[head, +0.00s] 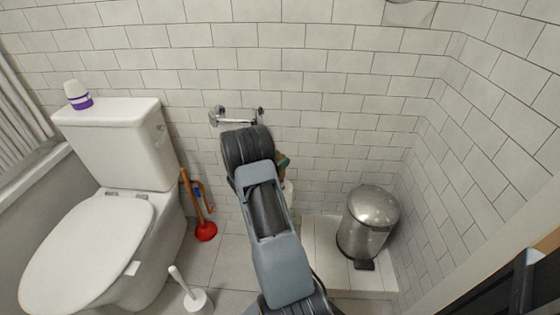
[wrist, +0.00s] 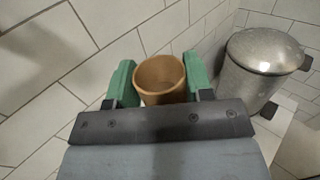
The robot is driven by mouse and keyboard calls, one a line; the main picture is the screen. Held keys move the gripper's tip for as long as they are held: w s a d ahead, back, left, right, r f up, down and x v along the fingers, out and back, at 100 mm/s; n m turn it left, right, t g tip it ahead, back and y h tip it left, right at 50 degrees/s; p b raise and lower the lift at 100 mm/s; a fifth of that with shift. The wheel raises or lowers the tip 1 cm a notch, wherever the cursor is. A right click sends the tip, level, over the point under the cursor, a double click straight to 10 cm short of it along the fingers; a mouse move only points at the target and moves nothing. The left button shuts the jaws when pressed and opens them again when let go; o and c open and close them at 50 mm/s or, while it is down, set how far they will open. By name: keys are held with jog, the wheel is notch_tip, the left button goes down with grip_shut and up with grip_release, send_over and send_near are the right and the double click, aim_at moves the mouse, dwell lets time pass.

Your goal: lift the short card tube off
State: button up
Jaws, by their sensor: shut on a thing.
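The short card tube (wrist: 161,75) is brown and hollow, and in the wrist view I look into its open upper end. My gripper (wrist: 159,84) has its two green fingers on either side of the tube, shut on it. The lower part of the tube is hidden behind the gripper body. In the head view my arm covers most of the gripper; only a bit of green finger (head: 283,160) shows at its right edge. Whether the tube still rests on anything below cannot be told.
A chrome wall holder (head: 236,116) is behind my arm. A steel pedal bin (head: 368,222) stands on a tiled step to the right. A white toilet (head: 115,145), a red plunger (head: 205,231) and a white toilet brush (head: 195,299) are on the left.

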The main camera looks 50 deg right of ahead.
jog(key=shift+r+p, duration=2.85)
jog(key=shift+r, duration=1.35)
